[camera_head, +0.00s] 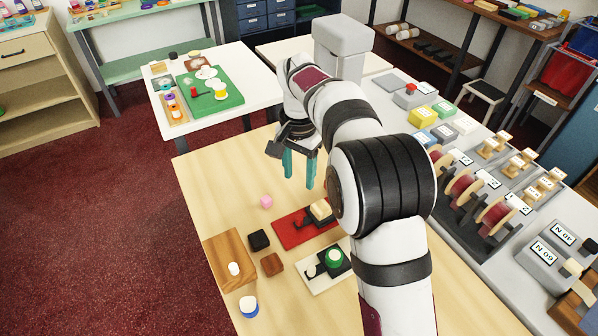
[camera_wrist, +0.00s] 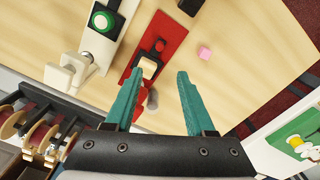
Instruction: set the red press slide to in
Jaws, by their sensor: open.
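The red press (camera_head: 290,234) is a flat red base on the wooden table, with a dark part and a cream block (camera_head: 320,209) toward its far right end. I cannot tell the slide's exact setting. My gripper (camera_head: 299,171) is open and empty above the table, behind the press. In the wrist view its teal fingers (camera_wrist: 157,76) are spread wide, with the near end of the press partly between them.
A white press (camera_head: 325,278) with a green button lies close beside the red one. A pink cube (camera_head: 266,201), a black cube (camera_head: 259,240), a brown cube (camera_head: 271,264) and a wooden block (camera_head: 225,255) stand left. Spool racks (camera_head: 465,205) line the right counter.

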